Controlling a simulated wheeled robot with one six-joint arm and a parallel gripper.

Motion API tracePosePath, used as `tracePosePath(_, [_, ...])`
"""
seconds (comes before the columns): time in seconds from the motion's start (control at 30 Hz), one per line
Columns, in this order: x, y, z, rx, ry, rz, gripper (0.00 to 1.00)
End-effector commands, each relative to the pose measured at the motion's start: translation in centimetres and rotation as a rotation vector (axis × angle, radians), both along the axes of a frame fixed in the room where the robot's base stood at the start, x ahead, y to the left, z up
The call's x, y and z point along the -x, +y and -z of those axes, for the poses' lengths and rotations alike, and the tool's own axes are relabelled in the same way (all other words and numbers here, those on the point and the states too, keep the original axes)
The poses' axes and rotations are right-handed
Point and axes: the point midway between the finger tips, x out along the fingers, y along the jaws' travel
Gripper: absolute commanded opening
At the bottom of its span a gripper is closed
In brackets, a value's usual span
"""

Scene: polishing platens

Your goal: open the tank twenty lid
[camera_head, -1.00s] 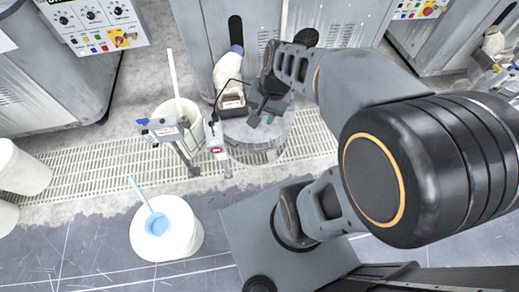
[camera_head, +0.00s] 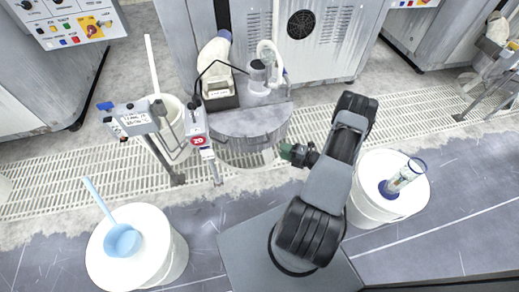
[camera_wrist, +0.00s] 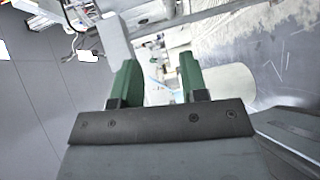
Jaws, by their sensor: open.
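A round grey tank (camera_head: 250,148) stands on the slotted floor drain, below the middle cabinet. Its flat grey lid (camera_head: 235,122) lies on top and looks closed. A post with a red tag reading 20 (camera_head: 198,141) stands at its left side. My gripper (camera_head: 288,151), with green fingers, is to the right of the tank's front and apart from the lid. In the wrist view my gripper (camera_wrist: 160,78) is open, with nothing between its fingers. The wrist view does not clearly show the lid.
A black-and-white box (camera_head: 221,97) and a clear beaker (camera_head: 258,82) stand at the lid's back. A white bucket (camera_head: 165,258) with a blue ladle is at lower left. Another bucket (camera_head: 372,214) with a clear cylinder on top is right of my arm.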

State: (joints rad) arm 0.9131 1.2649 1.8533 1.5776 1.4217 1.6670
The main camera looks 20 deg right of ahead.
Motion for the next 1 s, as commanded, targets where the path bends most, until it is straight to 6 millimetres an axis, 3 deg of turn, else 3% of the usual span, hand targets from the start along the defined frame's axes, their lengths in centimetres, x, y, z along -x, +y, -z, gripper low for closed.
tracePosePath(0.03, [0.2,-0.2,1.1,-0.026,0.013,0.027,0.40])
tracePosePath(0.2, [-0.8,0.2,2.3,-0.062,0.030,0.061,0.40])
tracePosePath(0.7, [-8.2,5.4,3.5,-0.060,0.030,0.058,0.40])
tracePosePath(1.0, [-10.5,6.9,3.8,-0.060,0.030,0.061,0.40])
